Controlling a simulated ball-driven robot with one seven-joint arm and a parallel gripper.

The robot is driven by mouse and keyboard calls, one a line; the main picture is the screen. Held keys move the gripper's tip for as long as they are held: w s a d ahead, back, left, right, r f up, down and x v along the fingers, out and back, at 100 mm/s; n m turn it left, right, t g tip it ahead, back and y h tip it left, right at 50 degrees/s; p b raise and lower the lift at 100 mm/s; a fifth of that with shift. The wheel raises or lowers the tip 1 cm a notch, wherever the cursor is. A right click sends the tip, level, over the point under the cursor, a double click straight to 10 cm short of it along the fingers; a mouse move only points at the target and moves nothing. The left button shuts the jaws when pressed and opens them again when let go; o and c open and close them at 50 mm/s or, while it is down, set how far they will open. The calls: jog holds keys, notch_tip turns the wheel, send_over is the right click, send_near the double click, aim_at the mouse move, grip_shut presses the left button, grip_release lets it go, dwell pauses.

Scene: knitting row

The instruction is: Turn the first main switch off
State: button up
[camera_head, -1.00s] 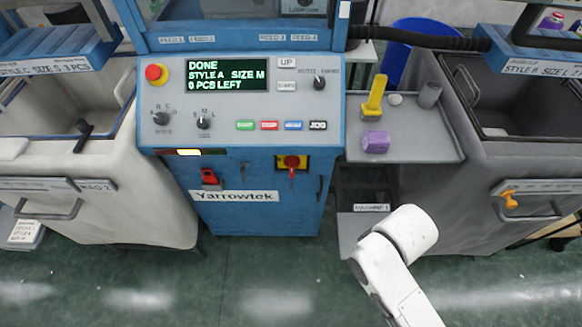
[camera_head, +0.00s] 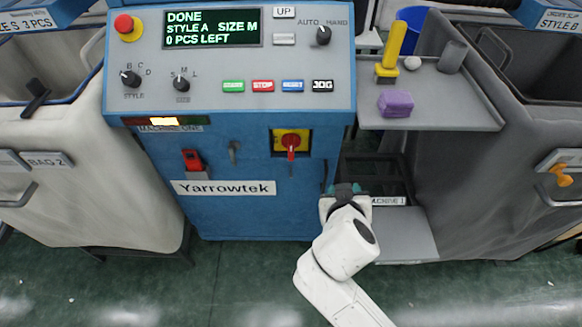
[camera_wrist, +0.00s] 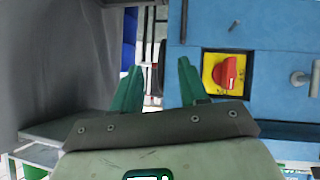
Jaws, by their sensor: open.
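The main switch (camera_head: 291,142) is a red rotary handle on a yellow plate, on the blue front panel of the machine. Its handle points up and down in the head view. It also shows in the wrist view (camera_wrist: 229,73), right of my fingers. My gripper (camera_head: 345,188) is in front of the panel, below and to the right of the switch, and apart from it. In the wrist view, the green fingers of my gripper (camera_wrist: 160,85) are spread with nothing between them.
The control panel display (camera_head: 212,28) reads DONE, STYLE A, SIZE M, 0 PCS LEFT. A red lever (camera_head: 192,160) and a grey knob (camera_head: 233,150) sit left of the switch. A grey side shelf (camera_head: 450,118) juts out at right with a purple block (camera_head: 396,103). Grey bins flank the machine.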

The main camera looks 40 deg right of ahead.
jog(key=w+a+f+t+h+b, duration=0.2)
jog(key=w+a+t+b, duration=0.2)
jog(key=w+b, duration=0.25)
jog(key=t+b, duration=0.3)
jog(key=b, duration=0.1)
send_near(291, 147)
jog(key=shift+m, duration=0.3)
jog(key=x, duration=0.9)
jog(key=shift+w+d+f, duration=0.1)
jog(key=shift+w+d, duration=0.05)
grip_shut()
